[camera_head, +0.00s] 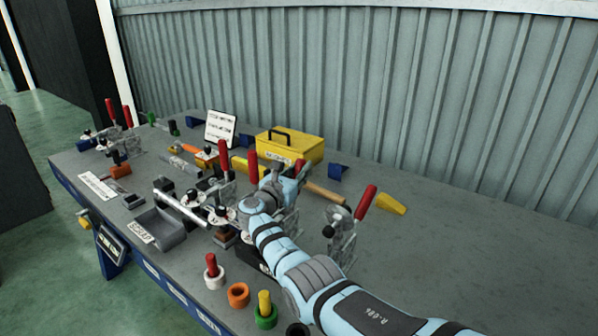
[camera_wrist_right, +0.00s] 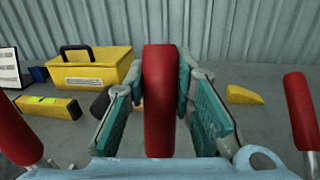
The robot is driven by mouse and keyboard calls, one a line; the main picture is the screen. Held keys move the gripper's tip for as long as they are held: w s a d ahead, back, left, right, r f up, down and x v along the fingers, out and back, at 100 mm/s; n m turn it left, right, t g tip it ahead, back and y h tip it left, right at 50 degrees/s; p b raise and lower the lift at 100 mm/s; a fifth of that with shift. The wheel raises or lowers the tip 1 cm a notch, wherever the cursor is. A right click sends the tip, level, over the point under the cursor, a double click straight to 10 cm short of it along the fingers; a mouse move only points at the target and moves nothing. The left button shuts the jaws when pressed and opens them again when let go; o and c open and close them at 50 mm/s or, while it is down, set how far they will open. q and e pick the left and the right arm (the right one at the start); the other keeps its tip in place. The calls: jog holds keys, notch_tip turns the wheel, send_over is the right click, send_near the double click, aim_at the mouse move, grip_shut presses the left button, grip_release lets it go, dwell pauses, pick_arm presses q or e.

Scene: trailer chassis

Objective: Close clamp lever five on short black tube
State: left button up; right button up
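In the right wrist view an upright red lever handle (camera_wrist_right: 160,100) stands between the two fingers of my right gripper (camera_wrist_right: 162,75). The fingers are close to it on both sides, and I cannot tell whether both touch it. In the head view my right gripper (camera_head: 277,180) is among the clamps at the bench middle, beside a red handle (camera_head: 300,168) that is partly hidden. Other red clamp handles stand to the left (camera_head: 252,166) and right (camera_head: 365,202). The short black tube cannot be made out. My left gripper is out of view.
A yellow toolbox (camera_head: 304,148) and a white sign (camera_head: 220,129) stand behind the clamps. A grey bin (camera_head: 160,230) is at the front left. Several coloured rings with pegs, one green (camera_head: 265,317), are near the front edge. The bench's right side is mostly clear.

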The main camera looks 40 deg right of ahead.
grip_shut()
jog(key=shift+a+f, duration=0.1)
jog(key=shift+a, duration=0.05)
jog(key=a+h+b, duration=0.1)
jog(key=b, duration=0.1)
jog(key=s+a+t+h+b, duration=0.1)
jog(key=a+b, duration=0.1)
jog(key=shift+a+r, duration=0.15)
jog(key=shift+r, duration=0.3)
jog(key=o, duration=0.8)
grip_release()
jog(key=r+v, duration=0.1)
jog(key=v, duration=0.7)
jog(key=r+v, duration=0.1)
jog(key=v, duration=0.3)
jog(key=shift+s+a, duration=0.35)
jog(key=shift+a, duration=0.2)
